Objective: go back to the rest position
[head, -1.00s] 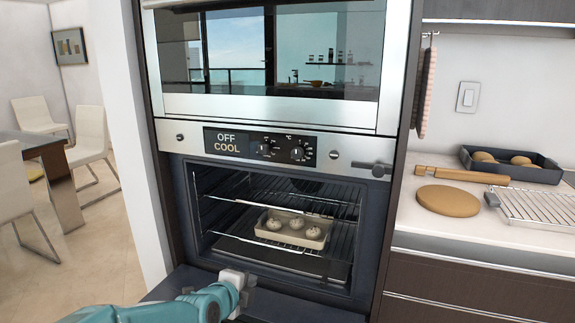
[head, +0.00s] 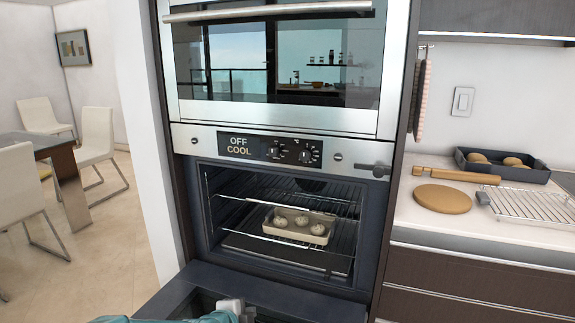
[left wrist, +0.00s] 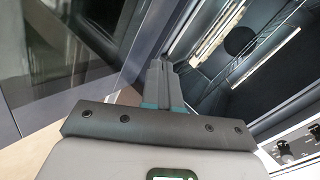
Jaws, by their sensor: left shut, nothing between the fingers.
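My left gripper (head: 246,309) is at the bottom of the head view, in front of and over the lowered oven door (head: 190,285). It also shows in the left wrist view, where its fingers (left wrist: 160,85) are together with nothing between them. The lower oven (head: 280,220) is open, and its panel reads OFF COOL. A light baking tray (head: 297,232) with 3 pale dough pieces sits on a rack inside, apart from my gripper. My right gripper is not in view.
The upper oven (head: 275,60) is closed. On the counter at right are a round board (head: 447,199), a rolling pin (head: 455,175), a wire rack (head: 530,205) and a dark tray (head: 500,167) with buns. Chairs and a table (head: 70,180) stand at far left.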

